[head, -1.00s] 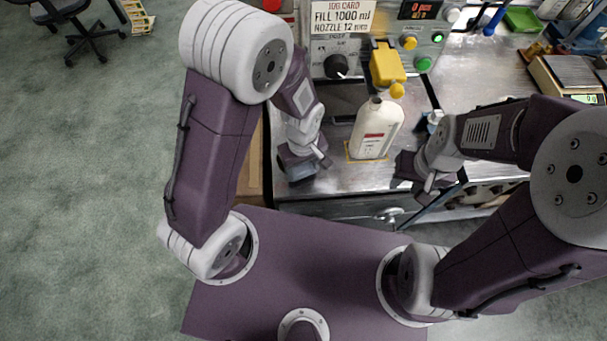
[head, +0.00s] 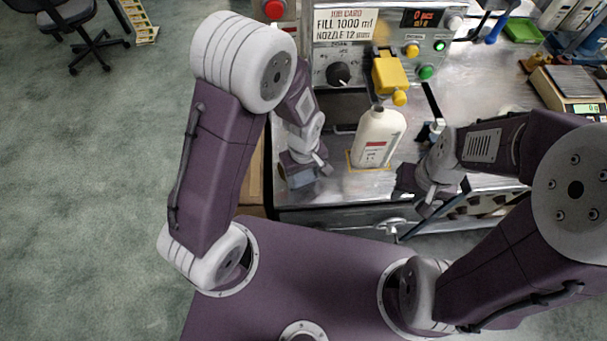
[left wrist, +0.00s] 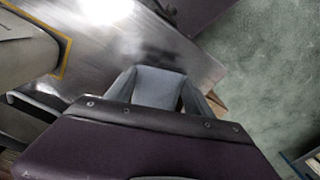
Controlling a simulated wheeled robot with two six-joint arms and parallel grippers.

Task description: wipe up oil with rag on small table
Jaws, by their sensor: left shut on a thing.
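The rag (left wrist: 158,87) is blue-grey cloth between the fingers of my left gripper in the left wrist view. In the head view the same rag (head: 302,180) shows at the bench's front left edge. My left gripper (head: 305,168) is shut on it, left of the white bottle. My right gripper (head: 425,198) is at the bench's front edge, right of the bottle; whether it is open or shut is unclear. I cannot make out any oil or pick out a separate small table.
A white bottle (head: 378,138) stands upright inside a yellow-outlined square on the metal bench (head: 455,85), under a yellow nozzle (head: 389,72). A scale (head: 570,88) stands at the right. An office chair (head: 75,30) is at the far left. Green floor (head: 90,200) is clear at left.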

